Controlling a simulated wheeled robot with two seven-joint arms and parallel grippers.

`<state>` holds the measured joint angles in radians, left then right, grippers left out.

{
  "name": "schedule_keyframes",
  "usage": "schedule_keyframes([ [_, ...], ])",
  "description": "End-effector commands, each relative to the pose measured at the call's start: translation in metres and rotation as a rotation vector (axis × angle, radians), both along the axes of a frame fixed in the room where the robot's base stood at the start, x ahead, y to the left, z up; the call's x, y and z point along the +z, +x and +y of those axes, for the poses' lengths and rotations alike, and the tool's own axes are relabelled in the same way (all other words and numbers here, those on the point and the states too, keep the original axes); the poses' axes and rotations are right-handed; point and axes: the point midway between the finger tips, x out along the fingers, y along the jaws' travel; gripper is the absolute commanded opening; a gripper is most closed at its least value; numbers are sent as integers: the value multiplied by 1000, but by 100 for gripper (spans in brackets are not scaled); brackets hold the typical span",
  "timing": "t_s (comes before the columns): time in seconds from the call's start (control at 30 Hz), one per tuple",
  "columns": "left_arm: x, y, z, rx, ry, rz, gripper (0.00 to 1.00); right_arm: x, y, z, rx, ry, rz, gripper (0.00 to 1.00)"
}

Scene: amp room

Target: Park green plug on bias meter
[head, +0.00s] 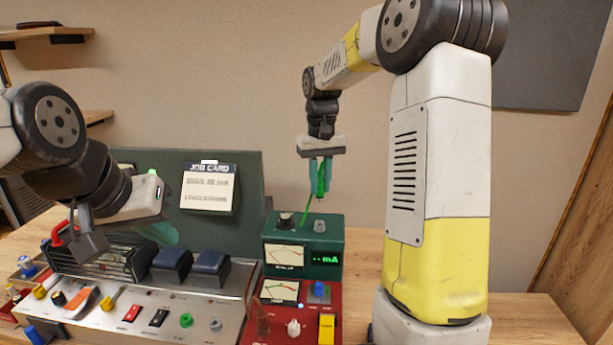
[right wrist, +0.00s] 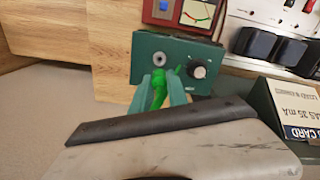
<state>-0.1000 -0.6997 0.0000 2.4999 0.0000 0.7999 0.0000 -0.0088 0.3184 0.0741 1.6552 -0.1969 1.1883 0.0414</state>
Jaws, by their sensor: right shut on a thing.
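The bias meter is a dark green box (head: 304,262) with a needle dial and a small screen reading "--mA". Its top carries a black knob (head: 286,220) and a grey round socket (head: 320,226); the socket also shows in the right wrist view (right wrist: 157,58). My right gripper (head: 320,188) is shut on the green plug (head: 321,180), pointing down above the meter. The plug shows between the teal fingers in the right wrist view (right wrist: 158,90). A thin green line slants from it toward the meter top. My left gripper (head: 165,233) is over the amp at left; its fingers are unclear.
A silver amp panel (head: 150,318) with switches, knobs and a green jack (head: 186,320) lies left. A red unit (head: 275,322) stands in front of the meter. A job card (head: 208,187) hangs on the green back panel. Bare wooden table lies right.

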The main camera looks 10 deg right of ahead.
Motion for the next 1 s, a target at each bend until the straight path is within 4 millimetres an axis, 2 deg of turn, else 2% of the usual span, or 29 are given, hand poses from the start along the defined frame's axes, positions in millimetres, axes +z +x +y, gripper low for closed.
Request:
schedule_keyframes([
  [0.5,0,0,0,0,0,0,0,-40,0,0,0,0,2,0],
  [1.0,0,0,0,0,0,0,0,-48,0,0,0,0,0,0],
])
